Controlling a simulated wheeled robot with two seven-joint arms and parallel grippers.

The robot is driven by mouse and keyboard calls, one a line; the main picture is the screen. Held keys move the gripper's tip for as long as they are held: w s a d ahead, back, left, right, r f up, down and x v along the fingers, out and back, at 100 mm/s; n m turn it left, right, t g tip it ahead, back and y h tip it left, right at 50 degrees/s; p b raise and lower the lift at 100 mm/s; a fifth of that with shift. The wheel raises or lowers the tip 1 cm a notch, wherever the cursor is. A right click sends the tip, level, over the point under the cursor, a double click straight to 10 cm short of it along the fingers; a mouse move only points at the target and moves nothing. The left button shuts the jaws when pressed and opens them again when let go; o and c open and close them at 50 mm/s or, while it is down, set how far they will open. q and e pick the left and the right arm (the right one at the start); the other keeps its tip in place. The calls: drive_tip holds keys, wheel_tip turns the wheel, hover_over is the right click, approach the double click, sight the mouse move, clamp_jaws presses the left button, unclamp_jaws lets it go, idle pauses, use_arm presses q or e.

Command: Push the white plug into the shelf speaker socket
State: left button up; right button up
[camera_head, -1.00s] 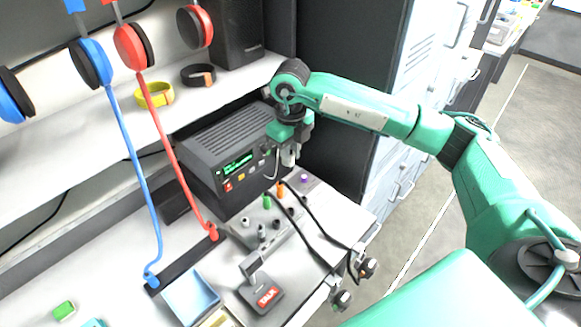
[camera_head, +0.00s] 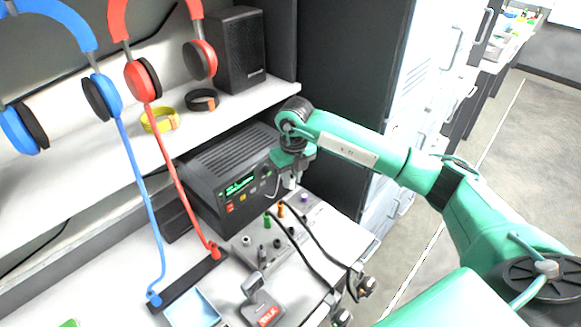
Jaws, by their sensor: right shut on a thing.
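My right gripper (camera_head: 291,182) hangs low in front of the right end of the dark radio unit (camera_head: 233,178), over the back of the grey socket panel (camera_head: 262,240). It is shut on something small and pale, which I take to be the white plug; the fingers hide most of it. A thin pale cable (camera_head: 276,186) curves beside the fingers. The panel carries green (camera_head: 268,219), orange (camera_head: 281,210) and purple (camera_head: 304,198) plugs, plus several dark sockets. I cannot tell which socket is the shelf speaker's. A black speaker (camera_head: 238,50) stands on the shelf. My left gripper is out of view.
Blue (camera_head: 103,97) and red (camera_head: 142,80) headphones hang at the left, their cables running down to a black strip (camera_head: 188,284). Yellow (camera_head: 159,120) and black (camera_head: 201,100) bands lie on the shelf (camera_head: 110,150). A dark cabinet (camera_head: 350,90) stands behind my arm.

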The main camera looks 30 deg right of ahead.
drive_tip(key=shift+s+d+f+m+b, duration=0.15)
drive_tip(key=shift+d+f+m, duration=0.5)
drive_tip(key=shift+f, duration=1.6)
drive_tip(key=shift+s+d+f+m+b, duration=0.1)
drive_tip(key=shift+d+f+m, duration=0.5)
drive_tip(key=shift+f, duration=1.65)
drive_tip(key=shift+s+d+f+m+b, duration=0.15)
drive_tip(key=shift+d+f+m, duration=0.5)
drive_tip(key=shift+f, duration=1.6)
drive_tip(key=shift+w+d+f+b, duration=0.1)
drive_tip(key=shift+d+b, duration=0.05)
drive_tip(key=shift+b, duration=0.2)
drive_tip(key=shift+f+b, duration=1.05)
drive_tip(key=shift+f, duration=0.1)
drive_tip(key=o, duration=0.9)
drive_tip(key=shift+r, duration=0.15)
